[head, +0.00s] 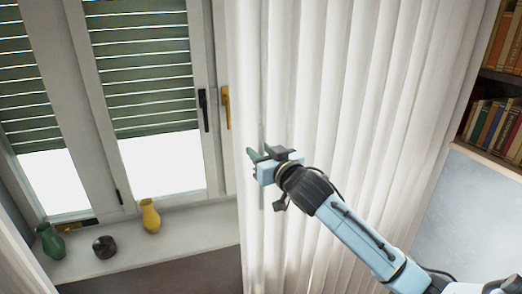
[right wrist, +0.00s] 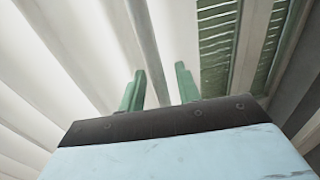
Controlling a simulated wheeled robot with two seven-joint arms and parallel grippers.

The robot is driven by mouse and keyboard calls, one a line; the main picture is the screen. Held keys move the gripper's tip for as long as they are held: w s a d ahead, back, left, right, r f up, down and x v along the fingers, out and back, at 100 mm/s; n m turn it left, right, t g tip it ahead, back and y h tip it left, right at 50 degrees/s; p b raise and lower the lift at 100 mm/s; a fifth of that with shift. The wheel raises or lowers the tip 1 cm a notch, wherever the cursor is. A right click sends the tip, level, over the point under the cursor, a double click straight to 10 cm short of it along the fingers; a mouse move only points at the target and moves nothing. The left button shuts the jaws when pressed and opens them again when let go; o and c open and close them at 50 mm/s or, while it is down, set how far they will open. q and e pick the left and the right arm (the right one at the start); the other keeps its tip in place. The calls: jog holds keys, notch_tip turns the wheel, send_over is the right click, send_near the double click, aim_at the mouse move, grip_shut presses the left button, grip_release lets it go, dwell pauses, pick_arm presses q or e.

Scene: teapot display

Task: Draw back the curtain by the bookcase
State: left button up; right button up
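The white pleated curtain (head: 340,90) by the bookcase (head: 490,75) hangs from the top of the head view, its left edge beside the window handles. My right gripper (head: 258,152) is in front of the curtain, near that left edge, pointing left. I cannot tell whether a finger touches the cloth. My left gripper is not in view.
A window with green slatted blinds (head: 145,75) is left of the curtain. Its sill (head: 190,235) bears a green vase (head: 51,241), a dark round pot (head: 104,247) and a yellow vase (head: 150,216). Another pale curtain (head: 15,265) shows at the lower left.

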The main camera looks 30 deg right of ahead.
grip_shut()
dwell(0.3)
